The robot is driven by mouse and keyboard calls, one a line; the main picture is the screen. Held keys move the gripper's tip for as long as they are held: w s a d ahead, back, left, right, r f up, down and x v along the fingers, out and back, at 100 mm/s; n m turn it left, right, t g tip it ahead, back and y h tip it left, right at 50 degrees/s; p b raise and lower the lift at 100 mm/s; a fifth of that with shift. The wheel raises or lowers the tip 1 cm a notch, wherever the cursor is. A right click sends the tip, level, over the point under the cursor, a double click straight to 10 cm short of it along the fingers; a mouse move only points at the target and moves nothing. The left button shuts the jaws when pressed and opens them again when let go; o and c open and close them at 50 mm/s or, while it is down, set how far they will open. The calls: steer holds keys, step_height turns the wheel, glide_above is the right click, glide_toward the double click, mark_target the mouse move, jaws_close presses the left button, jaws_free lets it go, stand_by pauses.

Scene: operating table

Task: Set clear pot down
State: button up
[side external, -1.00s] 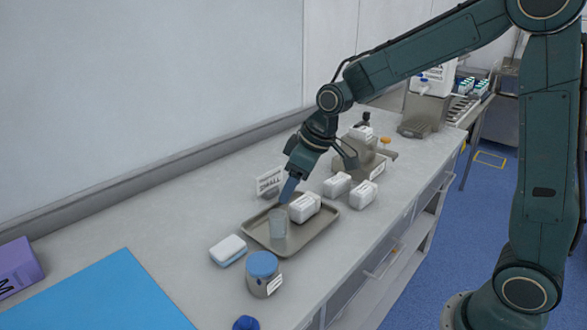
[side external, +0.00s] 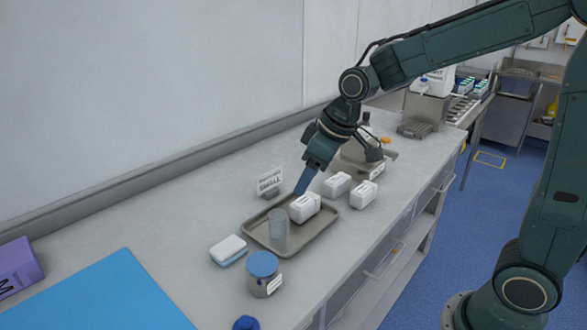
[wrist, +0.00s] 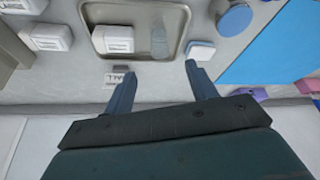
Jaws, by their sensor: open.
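The clear pot (side external: 278,224) stands upright on the metal tray (side external: 294,249), toward its left end. It also shows in the wrist view (wrist: 159,40), beyond my fingertips. My gripper (side external: 301,192) is above the back edge of the tray, behind a white labelled pack, apart from the pot. In the wrist view my gripper (wrist: 160,72) has its two blue fingers spread wide with nothing between them.
The white pack (side external: 304,207) sits on the tray beside the pot. A small sign (side external: 270,181) stands behind it. A sponge (side external: 229,250) and a blue-lidded jar (side external: 263,273) are near the tray's left end. More white packs (side external: 337,184) are at right.

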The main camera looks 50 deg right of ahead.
steer(key=s+d+r+m, duration=0.1)
steer(key=s+r+m, duration=0.1)
steer(key=s, duration=0.8)
steer(key=s+d+r+m+t+h, duration=0.1)
steer(key=s+r, duration=0.2)
steer(key=s, duration=0.8)
steer(key=shift+s+d+m, duration=0.15)
steer(key=shift+d+m, duration=0.15)
steer(key=shift+m, duration=0.1)
